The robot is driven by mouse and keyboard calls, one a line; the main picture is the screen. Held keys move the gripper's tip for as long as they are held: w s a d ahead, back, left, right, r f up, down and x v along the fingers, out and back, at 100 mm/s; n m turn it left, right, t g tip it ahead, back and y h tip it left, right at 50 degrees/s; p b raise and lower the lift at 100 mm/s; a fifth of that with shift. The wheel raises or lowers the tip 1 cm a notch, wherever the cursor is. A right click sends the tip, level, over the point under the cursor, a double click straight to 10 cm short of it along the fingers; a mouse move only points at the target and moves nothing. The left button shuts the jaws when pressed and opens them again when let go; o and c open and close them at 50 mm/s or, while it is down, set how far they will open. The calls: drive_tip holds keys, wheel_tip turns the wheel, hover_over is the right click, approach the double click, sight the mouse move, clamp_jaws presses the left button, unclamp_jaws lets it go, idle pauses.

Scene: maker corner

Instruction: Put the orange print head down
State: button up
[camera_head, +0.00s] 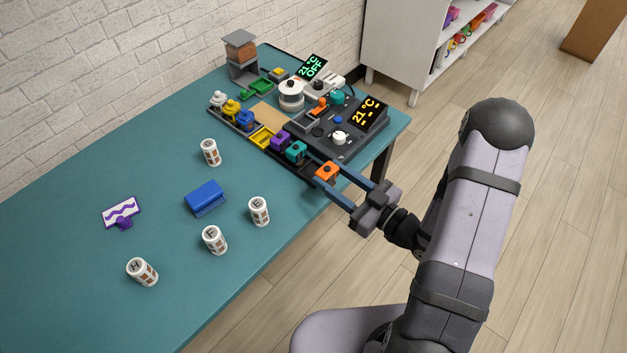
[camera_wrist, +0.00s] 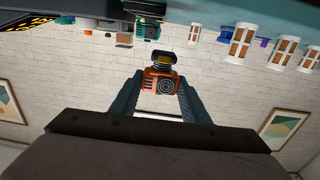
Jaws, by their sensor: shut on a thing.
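The orange print head (camera_head: 326,170) is a small orange block with a dark top. My gripper (camera_head: 327,179) is shut on it, one finger on each side. It is held at the front right edge of the teal table, by the end of the dark rack (camera_head: 299,167). In the wrist view the print head (camera_wrist: 161,80) sits between the fingertips, its round grille facing the camera. Whether it touches the rack or hangs above it, I cannot tell. A teal head (camera_head: 296,151) and a purple head (camera_head: 280,140) stand in the rack beside it.
The dark machine (camera_head: 345,142) with an orange 21 °C display (camera_head: 365,110) stands just behind my gripper. White labelled canisters (camera_head: 259,211) and a blue block (camera_head: 205,198) stand on the table (camera_head: 70,270). The table's front left is mostly free.

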drive_tip(key=w+a+r+n+g+y+b, duration=0.1)
drive_tip(key=w+a+r+b, duration=0.3)
drive_tip(key=a+r+b, duration=0.15)
drive_tip(key=shift+m+t+h, duration=0.7)
drive_tip(key=shift+h, duration=0.1)
drive_tip(key=shift+w+d+f, duration=0.25)
drive_tip(key=shift+w+d, duration=0.25)
drive_tip(key=shift+w, duration=0.25)
drive_tip(key=shift+w+d+f, duration=0.25)
drive_tip(key=shift+w+d, duration=0.2)
drive_tip(key=shift+w, duration=0.25)
drive_tip(key=shift+w+d+f, duration=0.25)
drive_tip(key=shift+w+d, duration=0.25)
drive_tip(key=shift+w, duration=0.25)
drive_tip(key=shift+f, duration=4.8)
drive_tip(key=shift+f+b, duration=0.1)
drive_tip(key=shift+b, duration=0.2)
